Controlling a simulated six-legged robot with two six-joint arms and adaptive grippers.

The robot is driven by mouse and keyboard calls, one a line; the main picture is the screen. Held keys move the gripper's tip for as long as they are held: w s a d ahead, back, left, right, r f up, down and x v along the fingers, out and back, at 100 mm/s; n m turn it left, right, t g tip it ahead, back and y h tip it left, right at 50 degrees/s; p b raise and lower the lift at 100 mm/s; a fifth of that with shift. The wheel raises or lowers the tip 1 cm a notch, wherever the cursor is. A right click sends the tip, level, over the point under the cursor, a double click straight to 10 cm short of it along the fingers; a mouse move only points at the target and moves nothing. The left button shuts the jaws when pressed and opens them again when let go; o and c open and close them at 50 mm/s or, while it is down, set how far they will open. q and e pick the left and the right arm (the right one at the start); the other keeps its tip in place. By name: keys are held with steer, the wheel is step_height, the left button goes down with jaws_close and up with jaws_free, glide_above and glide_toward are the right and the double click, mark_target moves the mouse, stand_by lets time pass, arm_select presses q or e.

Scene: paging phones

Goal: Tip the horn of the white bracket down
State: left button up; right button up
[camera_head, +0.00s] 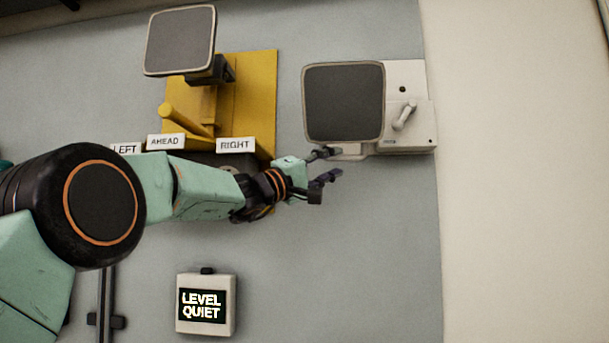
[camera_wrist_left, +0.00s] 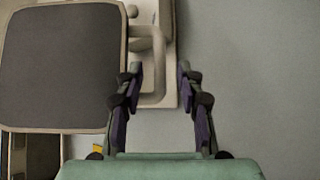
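The white bracket (camera_head: 420,122) is on the grey wall panel at upper right in the head view. Its horn (camera_head: 343,102) has a dark square face in a pale rim, and it fills the upper left of the left wrist view (camera_wrist_left: 60,65). A pale bent handle (camera_wrist_left: 157,92) shows beside the horn in the wrist view. My left gripper (camera_head: 333,164) is just below the horn. In the wrist view its fingers (camera_wrist_left: 160,72) are spread, with the handle between them and a visible gap on the right side. Contact on the left finger cannot be told. My right gripper is not in view.
A yellow bracket (camera_head: 262,95) with another dark-faced horn (camera_head: 180,40) stands to the left, above LEFT, AHEAD and RIGHT labels (camera_head: 236,144). A box (camera_head: 207,327) reading LEVEL QUIET is below my arm. A small lever (camera_head: 405,116) is on the white bracket. The wall below it is clear.

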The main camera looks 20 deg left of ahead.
arm_select(q)
steer(key=v, duration=0.7)
steer(key=shift+a, duration=0.15)
steer(key=shift+w+f, duration=0.1)
stand_by(0.3)
